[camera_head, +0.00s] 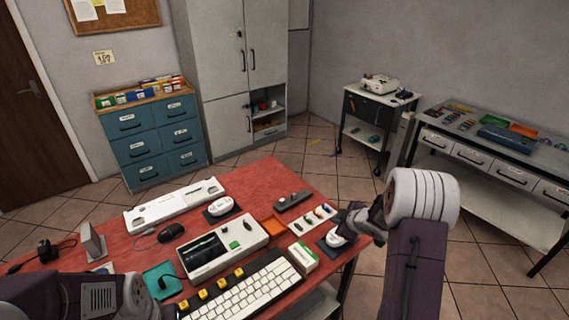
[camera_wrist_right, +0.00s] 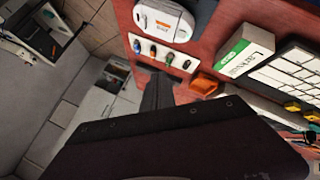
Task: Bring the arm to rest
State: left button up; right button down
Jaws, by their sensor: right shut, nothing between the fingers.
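My right arm comes in from the lower right in the head view, bending at a white ribbed joint. Its gripper (camera_head: 352,214) is over the right edge of the red table (camera_head: 262,178), close above the white mouse-like device (camera_head: 338,238). In the right wrist view the right gripper's dark fingers (camera_wrist_right: 157,92) are together with nothing between them. That device (camera_wrist_right: 166,18) and a strip of small coloured parts (camera_wrist_right: 160,54) lie beyond the fingertips. My left arm enters at the lower left, its end near a teal tray (camera_head: 162,280); its fingers cannot be made out.
The table holds a keyboard (camera_head: 240,292), a white-and-green box (camera_head: 301,257), a device with a dark screen (camera_head: 223,247), an orange tray (camera_head: 273,225) and a black mouse (camera_head: 171,233). Floor is open between the table and the workbench (camera_head: 470,176) at right.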

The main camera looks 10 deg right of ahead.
jog(key=a+r+y, duration=0.1)
jog(key=a+r, duration=0.8)
jog(key=a, duration=0.4)
jog(key=s+a+f+m+g, duration=0.1)
jog(key=s+f+m+g, duration=0.1)
jog(key=s, duration=0.6)
jog(key=s+f+m+g+h, duration=0.1)
jog(key=s+f+m+g, duration=0.2)
jog(key=s, duration=0.5)
jog(key=s+a+f+m+g, duration=0.1)
jog(key=s+f+m+g, duration=0.1)
jog(key=s+m, duration=0.3)
jog(key=s+g, duration=0.1)
jog(key=s, duration=0.2)
jog(key=shift+s+a+f, duration=0.3)
jog(key=shift+s+f, duration=0.05)
